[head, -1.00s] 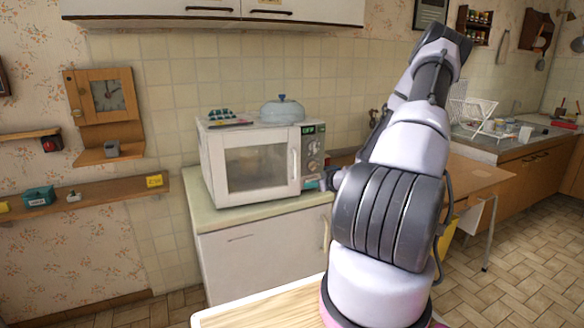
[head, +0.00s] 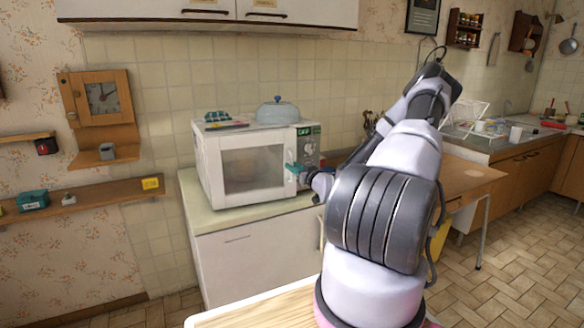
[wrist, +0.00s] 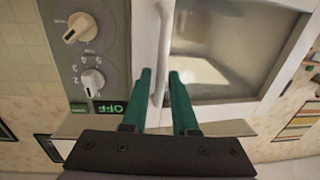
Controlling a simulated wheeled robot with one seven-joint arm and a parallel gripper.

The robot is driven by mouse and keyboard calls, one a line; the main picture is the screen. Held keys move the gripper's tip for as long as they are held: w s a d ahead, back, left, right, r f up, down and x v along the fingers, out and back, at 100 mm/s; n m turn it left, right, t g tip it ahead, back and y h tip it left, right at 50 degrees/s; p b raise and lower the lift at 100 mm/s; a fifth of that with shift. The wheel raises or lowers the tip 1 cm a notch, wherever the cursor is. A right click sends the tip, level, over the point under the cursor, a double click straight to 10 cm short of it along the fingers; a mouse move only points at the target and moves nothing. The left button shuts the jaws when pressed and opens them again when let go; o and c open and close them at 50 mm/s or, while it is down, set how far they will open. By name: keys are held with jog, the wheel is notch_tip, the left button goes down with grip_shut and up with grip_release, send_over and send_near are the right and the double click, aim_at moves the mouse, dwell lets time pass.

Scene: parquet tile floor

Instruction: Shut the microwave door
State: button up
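The white microwave (head: 205,165) stands on the counter in the head view. Its door (head: 222,172) has a glass window and lies flush or nearly flush with the front; I cannot tell whether a small gap remains. My gripper (head: 292,168) is at the right edge of the door, by the handle. In the wrist view, the teal fingers of my gripper (wrist: 160,74) are apart, one on each side of the pale vertical handle (wrist: 157,60). They do not visibly clamp it. The door (wrist: 215,95) is right of the handle, the control panel (wrist: 90,50) left.
A blue lidded pot (head: 278,112) and a small patterned item (head: 218,118) sit on top of the microwave. The counter (head: 215,222) has a bare strip in front. A wooden table (head: 470,178) stands to the right, and a wooden surface (head: 260,308) is in the foreground.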

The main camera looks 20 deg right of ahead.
jog(key=shift+w+a, duration=0.1)
jog(key=shift+w, duration=0.55)
grip_shut()
dwell(1.0)
